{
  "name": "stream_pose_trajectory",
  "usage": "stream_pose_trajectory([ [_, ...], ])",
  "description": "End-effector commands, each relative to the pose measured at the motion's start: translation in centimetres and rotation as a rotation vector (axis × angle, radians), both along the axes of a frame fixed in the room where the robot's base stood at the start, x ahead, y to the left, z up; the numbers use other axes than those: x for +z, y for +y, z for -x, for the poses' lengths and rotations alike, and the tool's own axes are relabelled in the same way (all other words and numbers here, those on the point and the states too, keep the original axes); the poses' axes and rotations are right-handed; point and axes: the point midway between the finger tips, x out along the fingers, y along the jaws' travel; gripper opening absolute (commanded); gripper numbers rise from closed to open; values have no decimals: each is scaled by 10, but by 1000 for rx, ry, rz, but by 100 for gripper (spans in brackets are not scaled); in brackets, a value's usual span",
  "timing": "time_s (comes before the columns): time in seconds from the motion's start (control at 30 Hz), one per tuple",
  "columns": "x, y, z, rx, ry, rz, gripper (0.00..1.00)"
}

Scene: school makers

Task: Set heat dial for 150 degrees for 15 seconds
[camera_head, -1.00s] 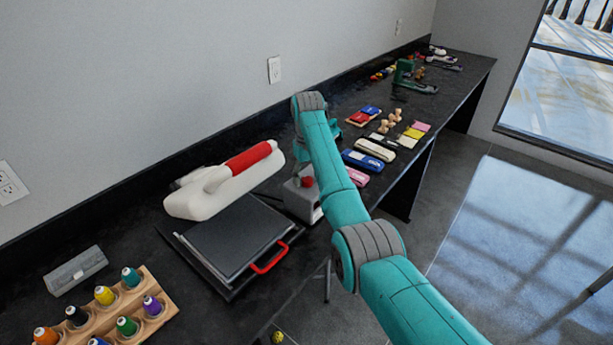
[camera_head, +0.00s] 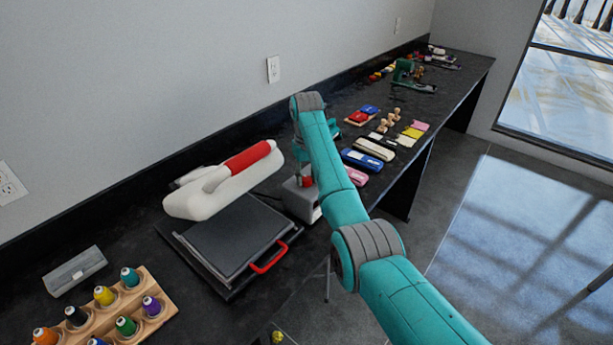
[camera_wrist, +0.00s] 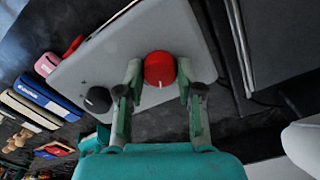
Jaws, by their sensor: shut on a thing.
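The red dial (camera_wrist: 160,68) sits on the grey control box (camera_wrist: 88,68) in the wrist view. A small white mark shows on the dial's edge toward the bottom of the picture. My gripper (camera_wrist: 159,78) is shut on the red dial, with one green finger on each side of it. A dark knob (camera_wrist: 97,99) sits on the same box, left of the left finger. In the head view the control box (camera_head: 297,200) stands right of the heat press, with the red dial (camera_head: 307,182) partly visible. The gripper is mostly hidden there by my arm. No degree or time readout is legible.
The heat press has a dark plate (camera_head: 232,235) with a red front handle (camera_head: 268,258) and a white arm with a red grip (camera_head: 249,158). A thread rack (camera_head: 150,322) stands at front left. Stamp pads (camera_head: 362,161) lie to the right of my arm.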

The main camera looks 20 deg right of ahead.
Motion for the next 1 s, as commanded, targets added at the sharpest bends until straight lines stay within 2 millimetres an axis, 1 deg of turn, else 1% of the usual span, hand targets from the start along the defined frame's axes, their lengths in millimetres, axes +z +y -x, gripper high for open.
stream_pose_trajectory([
  [0.4, 0, 0, 0, -312, 0, 0, 2],
  [0.6, 0, 0, 0, -435, 0, 0, 2],
  [0.8, 0, 0, 0, -512, 0, 0, 2],
  [1.0, 0, 0, 0, -542, 0, 0, 2],
])
